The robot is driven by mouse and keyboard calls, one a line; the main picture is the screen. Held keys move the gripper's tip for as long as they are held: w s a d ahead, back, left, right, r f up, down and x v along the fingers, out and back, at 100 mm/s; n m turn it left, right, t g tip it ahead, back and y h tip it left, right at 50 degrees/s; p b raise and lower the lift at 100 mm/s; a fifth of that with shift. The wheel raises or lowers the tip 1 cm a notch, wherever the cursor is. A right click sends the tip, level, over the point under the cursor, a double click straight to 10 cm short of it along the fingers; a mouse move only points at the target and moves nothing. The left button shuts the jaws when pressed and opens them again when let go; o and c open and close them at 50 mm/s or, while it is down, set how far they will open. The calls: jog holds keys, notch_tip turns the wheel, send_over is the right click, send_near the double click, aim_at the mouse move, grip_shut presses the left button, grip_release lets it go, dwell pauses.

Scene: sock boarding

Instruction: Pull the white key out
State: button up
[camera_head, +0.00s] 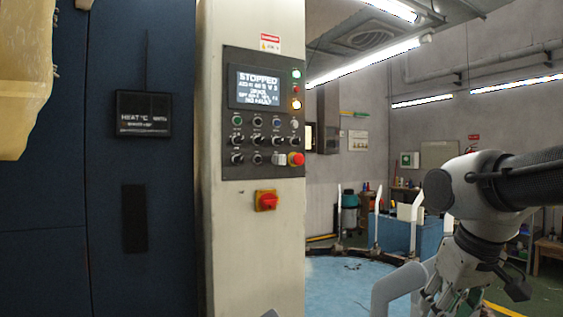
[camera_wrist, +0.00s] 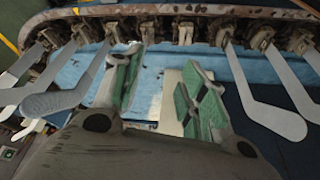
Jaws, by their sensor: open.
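My gripper (camera_head: 445,302) is low at the right of the head view, well away from the panel. In the wrist view my gripper (camera_wrist: 161,62) is open, with its green-padded fingers apart and nothing seen held. The panel does not show in the wrist view.
The panel has a screen (camera_head: 258,87) reading STOPPED, several knobs and a red emergency button (camera_head: 296,159). A red and yellow switch (camera_head: 266,200) sits below. A curved rail (camera_wrist: 165,10) with several grey sock boards (camera_wrist: 262,115) lies ahead of my gripper, over a blue surface.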

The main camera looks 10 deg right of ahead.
jog(key=shift+a, duration=0.15)
jog(key=n+t+y, duration=0.4)
jog(key=t, duration=0.5)
send_near(280, 159)
jog(key=x, duration=0.8)
jog(key=shift+w+d+r, duration=0.15)
jog(key=shift+d+r, duration=0.15)
jog(key=shift+d, duration=0.05)
jog(key=shift+c, duration=0.3)
grip_shut()
